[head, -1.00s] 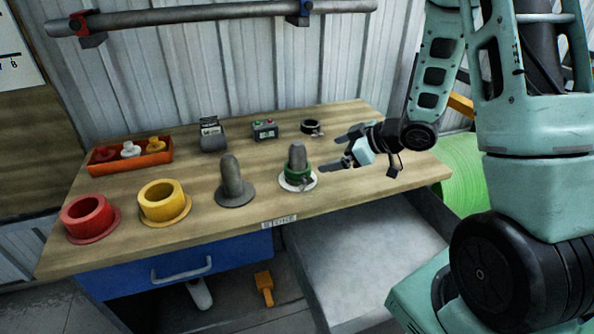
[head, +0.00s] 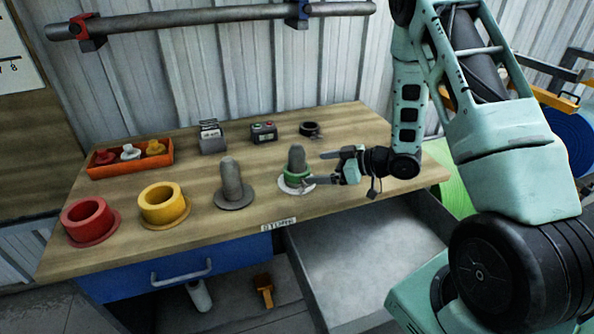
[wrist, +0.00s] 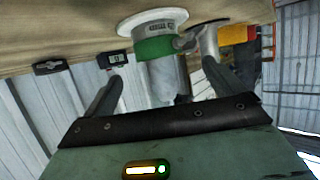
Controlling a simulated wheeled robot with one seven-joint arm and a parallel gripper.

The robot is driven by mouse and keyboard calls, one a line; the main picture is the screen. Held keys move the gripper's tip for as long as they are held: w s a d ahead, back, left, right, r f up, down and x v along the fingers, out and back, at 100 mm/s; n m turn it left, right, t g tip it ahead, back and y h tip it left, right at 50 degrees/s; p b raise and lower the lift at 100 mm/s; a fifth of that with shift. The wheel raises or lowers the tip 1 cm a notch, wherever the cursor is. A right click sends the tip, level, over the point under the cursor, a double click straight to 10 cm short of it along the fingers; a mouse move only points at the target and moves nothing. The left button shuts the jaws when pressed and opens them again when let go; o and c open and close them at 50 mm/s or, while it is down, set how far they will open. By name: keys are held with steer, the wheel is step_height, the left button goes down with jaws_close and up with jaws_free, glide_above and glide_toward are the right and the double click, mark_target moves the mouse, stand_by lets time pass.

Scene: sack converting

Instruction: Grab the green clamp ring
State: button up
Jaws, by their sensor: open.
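The green clamp ring (head: 291,174) sits around the base of a grey post (head: 296,156) on a white round flange, near the front right of the bench. In the wrist view the green ring (wrist: 153,50) shows around the post, with its clamp screw on the right side. My gripper (head: 312,168) is open just right of the ring, pointing left at it. In the wrist view its two fingers (wrist: 163,76) are spread, with the post and ring between and beyond them. Nothing is held. Whether a finger touches the ring or screw I cannot tell.
Left of it stand another grey post (head: 231,180), a yellow ring (head: 164,204) and a red ring (head: 88,220). Behind are a black clamp ring (head: 310,129), a button box (head: 264,132) and an orange tray (head: 130,171). An open drawer (head: 370,255) juts below.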

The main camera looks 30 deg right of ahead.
mark_target(305, 167)
steer(key=shift+p+x, duration=0.55)
steer(key=shift+x, duration=2.5)
steer(key=shift+w+r, duration=0.1)
steer(key=shift+w, duration=0.05)
steer(key=c, duration=1.4)
steer(key=shift+c, duration=0.2)
